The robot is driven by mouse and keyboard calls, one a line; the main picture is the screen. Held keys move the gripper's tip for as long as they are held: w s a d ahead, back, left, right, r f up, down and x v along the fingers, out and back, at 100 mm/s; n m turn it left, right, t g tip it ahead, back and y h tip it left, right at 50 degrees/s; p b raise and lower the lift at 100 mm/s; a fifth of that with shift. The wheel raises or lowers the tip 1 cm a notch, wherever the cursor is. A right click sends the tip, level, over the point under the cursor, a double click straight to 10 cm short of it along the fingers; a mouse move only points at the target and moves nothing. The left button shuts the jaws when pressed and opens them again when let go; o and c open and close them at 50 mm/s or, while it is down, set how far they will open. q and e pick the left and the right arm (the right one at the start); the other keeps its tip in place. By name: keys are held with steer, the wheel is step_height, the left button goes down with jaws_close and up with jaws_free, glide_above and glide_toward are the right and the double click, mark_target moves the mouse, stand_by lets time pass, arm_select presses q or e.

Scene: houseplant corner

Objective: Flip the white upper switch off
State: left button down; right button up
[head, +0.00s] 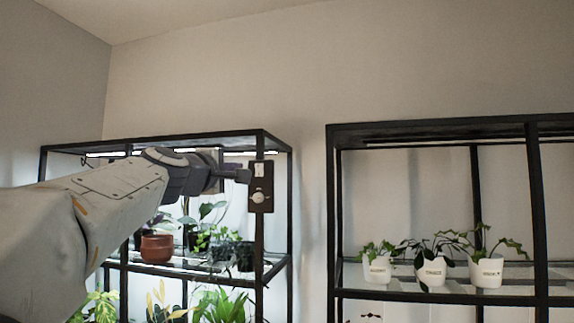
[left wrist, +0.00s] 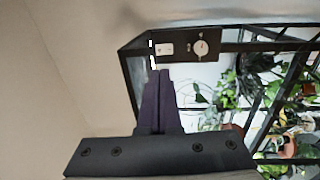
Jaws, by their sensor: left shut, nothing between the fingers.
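A dark control plate (head: 264,205) is mounted on the front right post of the lit left rack; it also shows in the left wrist view (left wrist: 182,60). The white upper switch (head: 259,170) sits at its top, above a round pale knob (head: 258,198). In the left wrist view the white switch (left wrist: 164,49) is left of the knob (left wrist: 201,48). My left gripper (head: 245,175) is shut and empty, its tips just left of the switch in the head view. In the left wrist view the closed fingers (left wrist: 161,74) point toward the switch. Contact cannot be told.
The left rack holds a terracotta pot (head: 157,248) and several leafy plants under lit lamps (head: 105,154). A second black rack (head: 332,220) on the right carries white labelled pots (head: 430,271). Bare wall (head: 310,190) shows between the racks.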

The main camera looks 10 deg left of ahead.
arm_select(q)
steer(key=p, duration=0.4)
glide_toward(260, 163)
steer(key=w, duration=0.4)
steer(key=shift+w+d, duration=0.1)
steer(key=shift+w, duration=0.25)
steer(key=shift+w+f+p, duration=0.1)
steer(key=shift+w+p, duration=0.25)
steer(key=shift+w, duration=0.3)
steer(key=r+g+p, duration=0.1)
steer(key=p, duration=0.4)
steer(key=shift+w+r, duration=0.15)
steer(key=shift+w, duration=0.05)
steer(key=shift+r, duration=0.1)
